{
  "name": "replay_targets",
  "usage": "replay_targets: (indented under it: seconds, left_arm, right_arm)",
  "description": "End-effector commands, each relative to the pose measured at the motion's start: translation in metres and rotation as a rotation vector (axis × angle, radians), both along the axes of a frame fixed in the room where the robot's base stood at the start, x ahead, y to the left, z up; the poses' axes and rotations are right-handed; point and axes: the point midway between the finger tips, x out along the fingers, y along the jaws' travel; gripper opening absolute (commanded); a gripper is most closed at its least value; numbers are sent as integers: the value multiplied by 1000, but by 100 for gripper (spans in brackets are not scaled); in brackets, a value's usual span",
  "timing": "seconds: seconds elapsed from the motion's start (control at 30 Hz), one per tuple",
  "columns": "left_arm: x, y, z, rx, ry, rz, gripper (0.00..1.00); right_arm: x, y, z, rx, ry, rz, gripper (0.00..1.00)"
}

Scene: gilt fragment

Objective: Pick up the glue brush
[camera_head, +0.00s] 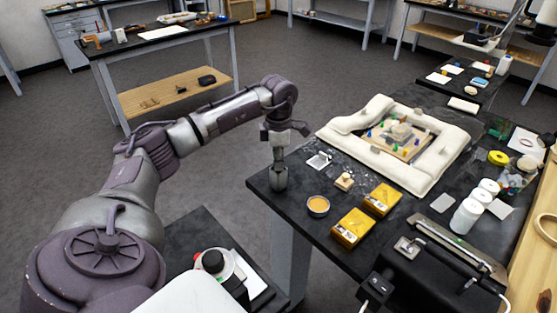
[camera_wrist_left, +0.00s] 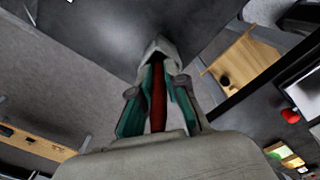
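My left gripper (camera_head: 279,183) hangs pointing down at the left corner of the dark worktable (camera_head: 330,238). In the left wrist view its fingers (camera_wrist_left: 160,52) meet at the tips. A reddish-brown stick (camera_wrist_left: 158,105) stands between them and looks like the handle of the glue brush. Its far end is hidden by the fingertips. No brush can be made out in the head view, where the gripper hides what is between its fingers. My right gripper is not in view.
A round tin (camera_head: 318,206), a small wooden block (camera_head: 344,181) and yellow boxes (camera_head: 352,227) lie right of the gripper.

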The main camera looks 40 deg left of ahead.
Motion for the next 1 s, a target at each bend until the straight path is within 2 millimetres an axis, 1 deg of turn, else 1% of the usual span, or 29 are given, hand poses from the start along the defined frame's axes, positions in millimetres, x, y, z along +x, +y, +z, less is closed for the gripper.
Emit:
replay_targets:
  seconds: [0.37,0.47,0.57,0.8,0.9,1.0]
  left_arm:
    - [0,0,1,0,0,0,0]
    - [1,0,5,0,-3,0,0]
    - [1,0,19,1,-5,0,0]
    - [1,0,68,0,-6,0,0]
    - [1,0,84,0,-4,0,0]
    - [1,0,95,-1,-2,0,0]
  right_arm:
    - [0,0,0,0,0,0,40]
    - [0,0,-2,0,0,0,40]
    - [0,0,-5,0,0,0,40]
    - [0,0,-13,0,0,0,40]
    - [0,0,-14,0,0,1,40]
    - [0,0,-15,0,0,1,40]
